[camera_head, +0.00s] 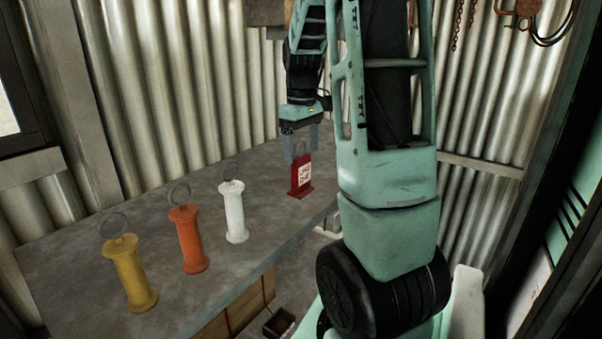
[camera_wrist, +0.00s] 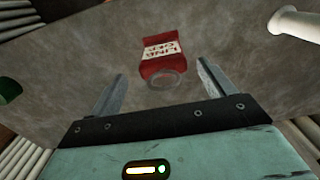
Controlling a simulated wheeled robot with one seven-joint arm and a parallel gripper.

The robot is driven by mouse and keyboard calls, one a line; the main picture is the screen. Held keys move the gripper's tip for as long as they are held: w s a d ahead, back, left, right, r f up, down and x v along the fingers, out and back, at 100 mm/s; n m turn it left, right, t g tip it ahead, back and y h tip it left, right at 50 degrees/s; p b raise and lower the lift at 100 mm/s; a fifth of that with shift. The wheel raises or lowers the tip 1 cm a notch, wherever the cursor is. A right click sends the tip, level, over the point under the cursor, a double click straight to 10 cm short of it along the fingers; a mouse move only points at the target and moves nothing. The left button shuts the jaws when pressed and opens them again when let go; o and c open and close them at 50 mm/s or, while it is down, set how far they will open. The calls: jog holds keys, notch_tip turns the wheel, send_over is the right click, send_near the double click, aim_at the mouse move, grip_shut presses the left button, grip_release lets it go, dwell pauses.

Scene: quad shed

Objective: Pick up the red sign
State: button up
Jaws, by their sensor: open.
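The red sign (camera_head: 301,177) stands upright on the grey bench top (camera_head: 130,217), near its right edge in the head view. It has a white label with dark lettering and a ring at its top. My gripper (camera_head: 302,150) is directly above it, fingers pointing down and apart. In the wrist view the red sign (camera_wrist: 161,55) lies ahead, between the lines of the two open fingers (camera_wrist: 162,88), with its grey ring nearest me. The fingers do not visibly touch it. In the head view the gripper fingers hide part of the sign's top.
A white handle (camera_head: 233,212), an orange handle (camera_head: 188,240) and a yellow handle (camera_head: 129,273), each with a ring on top, stand in a row to the left. The white one also shows in the wrist view (camera_wrist: 293,23). Corrugated wall (camera_head: 220,85) stands behind the bench.

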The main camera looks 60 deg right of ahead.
aim_at(301, 161)
jog(key=shift+a+f+p, duration=0.15)
jog(key=shift+f+p, duration=0.25)
jog(key=shift+f, duration=0.6)
jog(key=shift+a+f+p, duration=0.1)
jog(key=shift+f+p, duration=0.25)
jog(key=shift+f, duration=0.6)
jog(key=c, duration=1.1)
notch_tip(301, 161, up, 10)
jog(key=b, duration=0.3)
